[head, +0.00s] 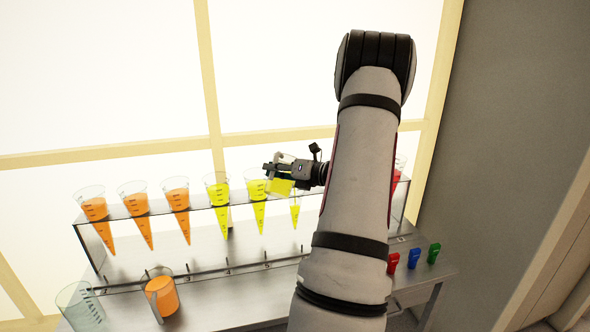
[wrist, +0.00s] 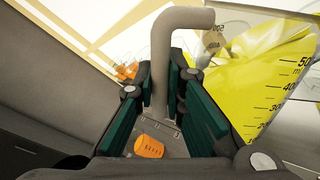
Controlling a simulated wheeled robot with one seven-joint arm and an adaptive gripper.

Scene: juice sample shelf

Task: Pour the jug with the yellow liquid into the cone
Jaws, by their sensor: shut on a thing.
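My gripper (head: 283,171) is at the shelf and shut on the grey handle (wrist: 166,60) of the clear jug with yellow liquid (head: 280,187). The handle stands between my fingers (wrist: 166,100) in the wrist view. There the jug (wrist: 262,85) fills the right side, with its liquid slanting, so the jug is tilted. In the head view it is over the row of cones, partly behind my gripper. A cone with yellow in its lower part (head: 295,215) hangs just below and right of the jug. Its top is hidden, and I cannot tell whether liquid is flowing.
The shelf (head: 150,208) also holds several orange cones (head: 176,204), two fuller yellow cones (head: 218,204) and a red one (head: 397,176). Below stand an orange jug (head: 162,294) and an empty jug (head: 80,305). Small red, blue (head: 414,258) and green items are at right.

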